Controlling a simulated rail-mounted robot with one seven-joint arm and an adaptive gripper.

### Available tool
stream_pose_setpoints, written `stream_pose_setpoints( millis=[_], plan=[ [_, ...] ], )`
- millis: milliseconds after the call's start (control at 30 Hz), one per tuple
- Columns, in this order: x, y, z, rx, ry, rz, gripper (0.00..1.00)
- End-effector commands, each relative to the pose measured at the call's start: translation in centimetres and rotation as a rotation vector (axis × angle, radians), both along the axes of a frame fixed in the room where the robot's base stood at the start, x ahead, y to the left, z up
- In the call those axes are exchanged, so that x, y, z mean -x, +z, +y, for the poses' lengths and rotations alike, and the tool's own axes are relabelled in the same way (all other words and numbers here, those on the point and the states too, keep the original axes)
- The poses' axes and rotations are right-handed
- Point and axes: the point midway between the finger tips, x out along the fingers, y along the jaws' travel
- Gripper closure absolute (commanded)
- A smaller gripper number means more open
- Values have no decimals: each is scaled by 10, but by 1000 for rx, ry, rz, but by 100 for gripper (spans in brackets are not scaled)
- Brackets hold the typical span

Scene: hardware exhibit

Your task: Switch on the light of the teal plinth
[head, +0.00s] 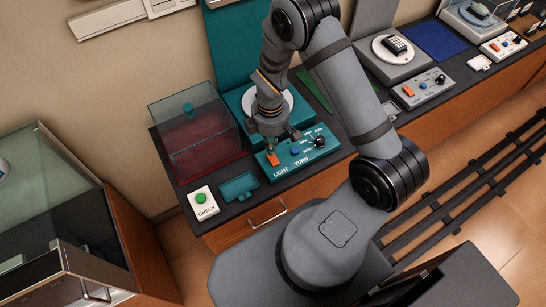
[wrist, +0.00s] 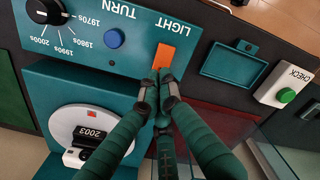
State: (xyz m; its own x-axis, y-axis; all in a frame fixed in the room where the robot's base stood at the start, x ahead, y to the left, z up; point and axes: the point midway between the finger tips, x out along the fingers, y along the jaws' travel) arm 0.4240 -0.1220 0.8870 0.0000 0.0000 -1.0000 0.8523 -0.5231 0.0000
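The teal plinth (head: 236,101) stands on the dark counter with a teal control panel (head: 292,172) in front. The panel carries an orange switch marked LIGHT (head: 273,159), a blue TURN button (head: 295,151) and a black knob (head: 319,142) with decade marks. In the wrist view the orange switch (wrist: 163,56) is just beyond my fingertips. My gripper (head: 271,148) points down at the switch; its fingers (wrist: 161,75) are together with nothing between them. I cannot tell whether the tips touch the switch. A white disc (wrist: 97,137) holds a small item labelled 2003.
A clear case with a red base (head: 197,135) stands left of the plinth. A teal tray (head: 239,187) and a CHECK box with a green button (head: 201,199) sit left of the panel. A grey panel (head: 424,88) with its own orange switch lies to the right.

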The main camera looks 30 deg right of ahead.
Motion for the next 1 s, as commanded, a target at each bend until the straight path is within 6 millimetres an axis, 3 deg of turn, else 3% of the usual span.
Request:
stream_pose_setpoints(
  millis=[1000],
  plan=[
    [0,-10,0,0,0,0,100]
  ],
)
